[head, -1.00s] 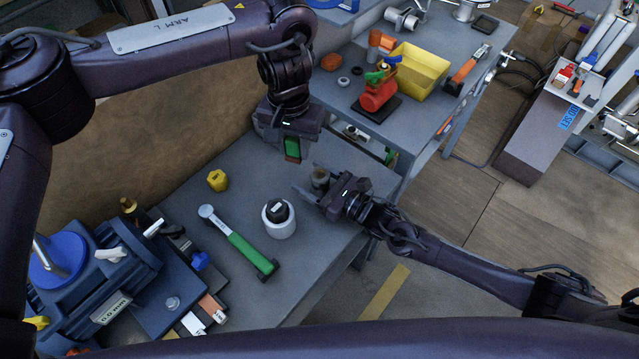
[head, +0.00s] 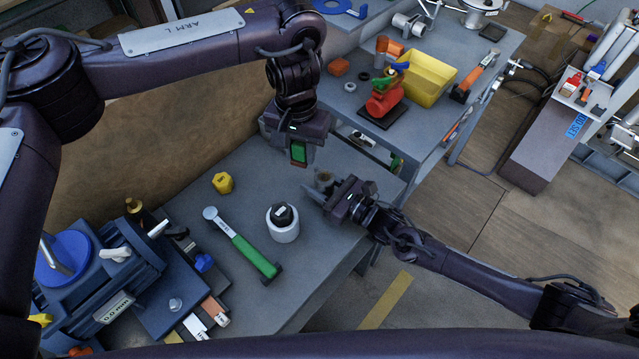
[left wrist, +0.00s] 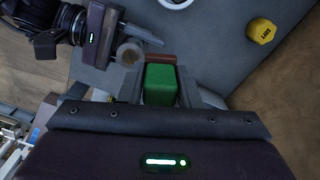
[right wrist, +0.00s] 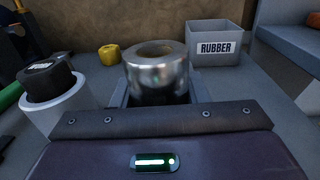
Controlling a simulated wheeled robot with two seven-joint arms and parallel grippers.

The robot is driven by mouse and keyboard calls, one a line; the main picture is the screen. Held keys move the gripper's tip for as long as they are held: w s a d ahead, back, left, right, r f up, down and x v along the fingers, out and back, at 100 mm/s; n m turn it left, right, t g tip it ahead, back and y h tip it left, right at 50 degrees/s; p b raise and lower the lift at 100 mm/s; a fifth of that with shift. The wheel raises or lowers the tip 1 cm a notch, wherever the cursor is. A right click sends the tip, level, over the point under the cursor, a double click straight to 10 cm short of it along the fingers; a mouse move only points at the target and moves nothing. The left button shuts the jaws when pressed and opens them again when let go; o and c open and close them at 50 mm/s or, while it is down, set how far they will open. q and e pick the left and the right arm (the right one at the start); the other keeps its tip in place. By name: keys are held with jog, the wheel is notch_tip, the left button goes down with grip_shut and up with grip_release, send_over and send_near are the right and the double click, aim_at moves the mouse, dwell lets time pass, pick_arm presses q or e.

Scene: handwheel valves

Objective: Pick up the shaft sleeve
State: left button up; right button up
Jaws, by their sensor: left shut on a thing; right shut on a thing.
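The shaft sleeve, a shiny hollow metal cylinder (right wrist: 157,72), stands upright between the fingers of my right gripper (right wrist: 160,98), which is shut on it. The sleeve also shows small and greyish in the head view (head: 324,180) and in the left wrist view (left wrist: 130,53). My right gripper (head: 322,194) is low over the bench; whether the sleeve touches the bench is unclear. My left gripper (head: 298,160) is shut on a green block (left wrist: 160,84) with a reddish-brown end, above and left of the right gripper in the head view.
A grey bin marked RUBBER (right wrist: 214,45) is behind the sleeve. A blue machine (head: 100,265) fills the bench's left.

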aim_at(318, 173)
notch_tip(318, 173, up, 3)
jog(key=shift+f, duration=0.2)
jog(key=v, duration=1.7)
jog(key=x, duration=0.5)
jog(key=r+x, duration=0.1)
jog(key=x, duration=1)
jog(key=shift+w+r, duration=0.15)
jog(key=shift+r, duration=0.1)
jog(key=shift+w+a+r, duration=0.15)
jog(key=shift+w+a, duration=0.1)
jog(key=shift+a, duration=0.2)
jog(key=shift+f, duration=2.35)
jog(key=shift+f, duration=0.15)
